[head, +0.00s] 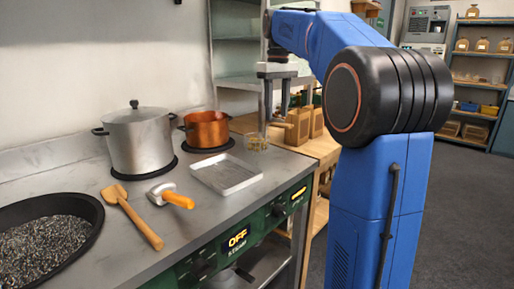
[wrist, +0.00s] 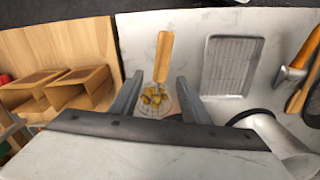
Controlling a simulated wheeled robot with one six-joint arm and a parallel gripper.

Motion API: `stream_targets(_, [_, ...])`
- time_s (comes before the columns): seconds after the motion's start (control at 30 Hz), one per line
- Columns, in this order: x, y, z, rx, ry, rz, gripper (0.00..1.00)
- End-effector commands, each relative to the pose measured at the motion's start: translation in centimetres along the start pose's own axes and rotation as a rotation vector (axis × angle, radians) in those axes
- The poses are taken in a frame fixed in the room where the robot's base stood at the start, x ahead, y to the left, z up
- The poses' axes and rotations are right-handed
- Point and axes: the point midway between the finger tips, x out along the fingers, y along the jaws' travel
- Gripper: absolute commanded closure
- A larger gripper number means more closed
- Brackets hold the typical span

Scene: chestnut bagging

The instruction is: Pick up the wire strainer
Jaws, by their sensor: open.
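The wire strainer (wrist: 163,57) shows in the wrist view with a flat wooden handle and a round, see-through bowl holding several yellow-brown pieces. In the head view its bowl (head: 256,142) sits near the far right corner of the steel counter, beside the tray. My gripper (head: 276,122) is above that corner, fingers pointing down. In the wrist view my gripper (wrist: 157,82) is open, with one finger on each side of the strainer and nothing held. The lower part of the bowl is hidden by my gripper body. I cannot tell the exact height gap.
A metal tray (head: 227,175) lies beside the strainer. A copper pot (head: 206,129) and a lidded steel pot (head: 140,141) stand behind. An orange-handled tool (head: 171,196), a wooden spatula (head: 134,216) and a black pan (head: 90,208) lie nearer. Wooden boxes (wrist: 80,88) stand on the adjoining wooden table.

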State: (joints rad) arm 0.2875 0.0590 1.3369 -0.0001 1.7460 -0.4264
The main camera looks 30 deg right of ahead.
Motion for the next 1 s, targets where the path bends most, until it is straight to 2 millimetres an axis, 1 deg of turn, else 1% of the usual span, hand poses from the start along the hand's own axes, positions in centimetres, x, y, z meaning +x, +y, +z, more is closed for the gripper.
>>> stream_targets(0.03, [0.9,-0.1,0.1,0.0,-0.002,-0.001,0.58])
stream_targets(0.1, [1.9,-0.1,0.1,0.0,-0.002,-0.001,0.58])
stream_targets(0.2, [3.1,0.0,0.1,0.0,-0.001,0.0,0.58])
stream_targets(0.47, [4.6,0.0,0.1,0.0,-0.001,0.0,0.58])
stream_targets(0.73, [8.1,0.0,0.4,0.0,-0.002,-0.001,0.58])
stream_targets(0.83, [8.9,0.0,0.4,0.0,-0.001,0.0,0.58])
stream_targets(1.0, [9.1,0.0,0.4,0.0,0.0,0.0,0.58])
